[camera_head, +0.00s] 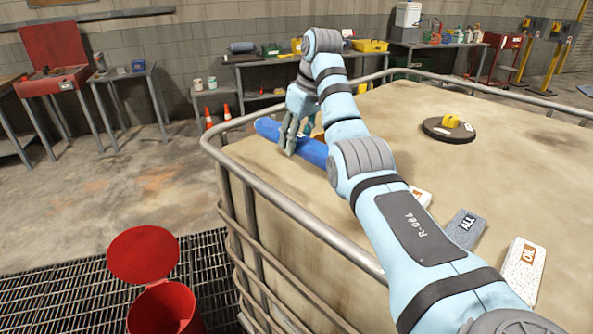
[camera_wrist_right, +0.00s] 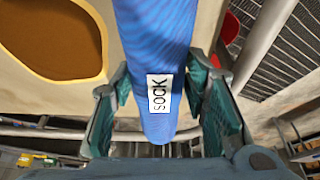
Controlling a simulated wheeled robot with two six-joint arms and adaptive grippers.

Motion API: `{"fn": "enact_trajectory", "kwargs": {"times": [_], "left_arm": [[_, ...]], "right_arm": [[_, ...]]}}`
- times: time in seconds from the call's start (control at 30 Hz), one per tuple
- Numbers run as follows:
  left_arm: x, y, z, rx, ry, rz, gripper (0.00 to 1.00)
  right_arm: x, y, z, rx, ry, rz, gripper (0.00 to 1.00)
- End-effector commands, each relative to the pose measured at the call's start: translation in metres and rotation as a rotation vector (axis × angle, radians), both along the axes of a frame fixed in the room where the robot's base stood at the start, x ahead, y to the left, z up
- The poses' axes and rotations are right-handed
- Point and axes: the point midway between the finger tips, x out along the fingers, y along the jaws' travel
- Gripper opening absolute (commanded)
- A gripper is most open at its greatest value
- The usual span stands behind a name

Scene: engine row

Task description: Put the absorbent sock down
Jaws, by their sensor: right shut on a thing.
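The absorbent sock (camera_head: 313,152) is a long blue roll at the far left part of the railed tabletop, close to the rail. My right gripper (camera_head: 289,142) is shut around it near its left end. In the right wrist view the blue sock (camera_wrist_right: 156,45) runs between the two fingers (camera_wrist_right: 160,115) and carries a white label reading SOCK. My forearm hides part of the sock's right side in the head view. I cannot tell whether the sock touches the tabletop. My left gripper is not in view.
A brown patch (camera_wrist_right: 55,35) lies beside the sock. A metal rail (camera_head: 290,207) edges the tabletop (camera_head: 410,130). Packs labelled ALL (camera_head: 464,229) and OIL (camera_head: 523,268) lie right of my arm. A black disc (camera_head: 435,131) stands farther back. A red bin (camera_head: 163,308) stands below left.

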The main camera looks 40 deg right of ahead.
Motion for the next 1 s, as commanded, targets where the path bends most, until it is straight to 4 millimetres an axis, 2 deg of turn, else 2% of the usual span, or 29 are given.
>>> {"fn": "enact_trajectory", "kwargs": {"times": [0.13, 0.3, 0.43, 0.67, 0.7, 0.8, 1.0], "left_arm": [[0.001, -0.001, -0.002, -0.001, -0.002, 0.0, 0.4], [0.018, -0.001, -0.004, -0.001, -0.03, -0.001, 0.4], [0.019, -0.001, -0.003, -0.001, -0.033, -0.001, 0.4], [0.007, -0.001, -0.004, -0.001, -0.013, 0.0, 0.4], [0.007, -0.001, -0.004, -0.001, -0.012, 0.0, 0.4], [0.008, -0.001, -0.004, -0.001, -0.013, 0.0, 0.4], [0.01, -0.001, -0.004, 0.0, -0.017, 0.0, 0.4]], "right_arm": [[0.004, 0.0, -0.023, 0.001, 0.003, -0.001, 0.09], [0.004, 0.0, -0.052, 0.0, 0.003, -0.001, 0.09], [0.004, 0.0, -0.053, 0.0, 0.002, -0.001, 0.09], [0.004, 0.0, -0.056, 0.0, 0.002, -0.001, 0.09], [0.004, 0.0, -0.056, 0.0, 0.002, -0.001, 0.44], [0.004, 0.0, -0.056, 0.0, 0.002, 0.0, 0.6], [0.004, 0.0, -0.055, 0.0, 0.001, 0.0, 0.61]]}}
